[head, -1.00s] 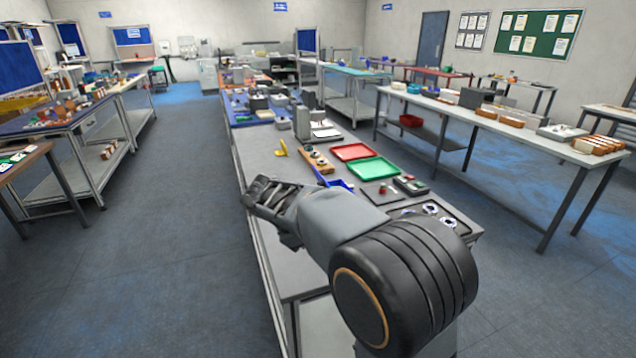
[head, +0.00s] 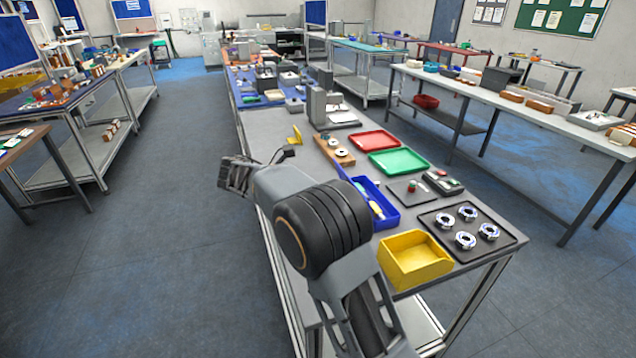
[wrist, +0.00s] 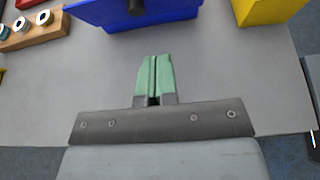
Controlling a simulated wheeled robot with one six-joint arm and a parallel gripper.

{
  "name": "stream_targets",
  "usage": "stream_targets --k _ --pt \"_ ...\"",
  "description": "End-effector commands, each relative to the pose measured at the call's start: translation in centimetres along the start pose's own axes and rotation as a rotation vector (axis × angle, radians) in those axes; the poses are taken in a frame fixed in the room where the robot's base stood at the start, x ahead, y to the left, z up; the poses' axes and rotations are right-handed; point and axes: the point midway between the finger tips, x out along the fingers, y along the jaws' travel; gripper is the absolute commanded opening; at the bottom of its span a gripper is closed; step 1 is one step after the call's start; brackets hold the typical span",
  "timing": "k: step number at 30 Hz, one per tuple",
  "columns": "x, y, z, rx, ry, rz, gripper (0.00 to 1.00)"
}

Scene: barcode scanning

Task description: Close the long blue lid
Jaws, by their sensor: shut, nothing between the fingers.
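A blue box (head: 378,212) stands open on the near part of the grey table, with a few small items inside. A narrow blue panel, which looks like its raised lid (head: 343,174), shows along its left side, partly hidden by my arm. In the wrist view a broad blue face (wrist: 95,14) with a dark knob-like part fills the top middle; I take it for the lid. My gripper (wrist: 153,60) is shut and empty, its green fingertips together short of the blue face, with a gap between.
A yellow bin (head: 415,262) and a dark tray (head: 490,250) with several metal rings stand near the box. A wooden block (head: 322,146) with rings, a red tray (head: 375,141) and a green tray (head: 399,161) lie farther back. The aisle at left is clear.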

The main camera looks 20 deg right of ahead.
Motion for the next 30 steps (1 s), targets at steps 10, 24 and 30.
stream_targets --k 10,24,30 --pt "5.9 0.0 -0.1 -0.003 0.0 0.004 0.0" --pt "11.2 0.0 2.3 0.0 0.001 0.002 0.0" --pt "11.7 0.0 2.8 -0.001 0.001 0.003 0.0"
